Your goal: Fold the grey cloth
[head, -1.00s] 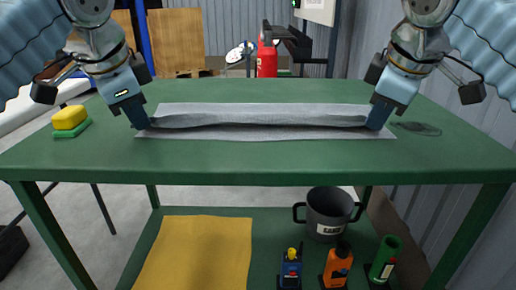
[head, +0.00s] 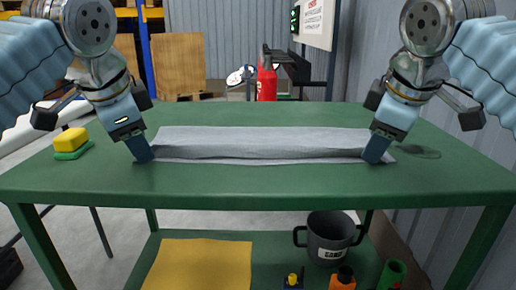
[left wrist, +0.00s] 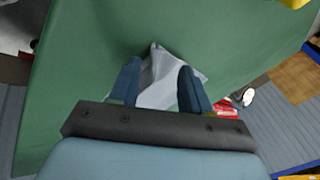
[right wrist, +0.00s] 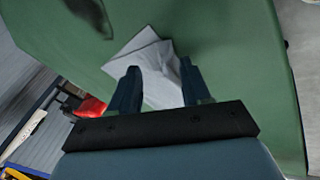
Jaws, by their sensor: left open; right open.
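The grey cloth (head: 255,138) lies as a long strip across the green table, folded over along its length. Its upper layer ends in a slightly raised, shadowed edge, with a thin strip of lower layer showing in front. My left gripper (head: 145,157) is open at the cloth's left end. In the left wrist view a pale cloth corner (left wrist: 160,75) lies between its spread fingers. My right gripper (head: 373,157) is open at the right end. In the right wrist view the cloth end (right wrist: 155,65) lies between its spread fingers. Whether any finger touches cloth I cannot tell.
A yellow and green sponge (head: 71,142) sits at the left. The lower shelf holds a yellow cloth (head: 200,265), a dark two-handled pot (head: 327,238) and several small containers. A red extinguisher (head: 267,83) stands behind.

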